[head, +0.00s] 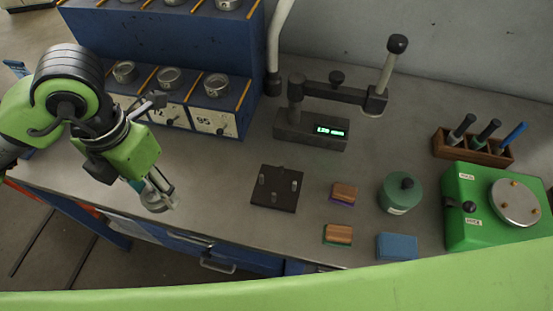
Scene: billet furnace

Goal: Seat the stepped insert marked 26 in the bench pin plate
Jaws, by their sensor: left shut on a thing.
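The bench pin plate (276,199) is a dark square plate with several short upright pins. It lies on the grey bench near the middle, and no insert sits on it. My left gripper (159,193) is left of the plate, near the bench's front edge. It is shut on a small silvery round part (157,204), which looks like the stepped insert. The fingers partly hide it, and no 26 can be read on it. The held part is apart from the pin plate. My right gripper is not in view.
A blue rack (246,92) with metal rings and numbered labels stands at the back left. A gauge (310,130) with a lit display stands behind the plate. Brushes (344,192), a green canister (400,194), a blue block (397,247) and a green machine (480,230) are right.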

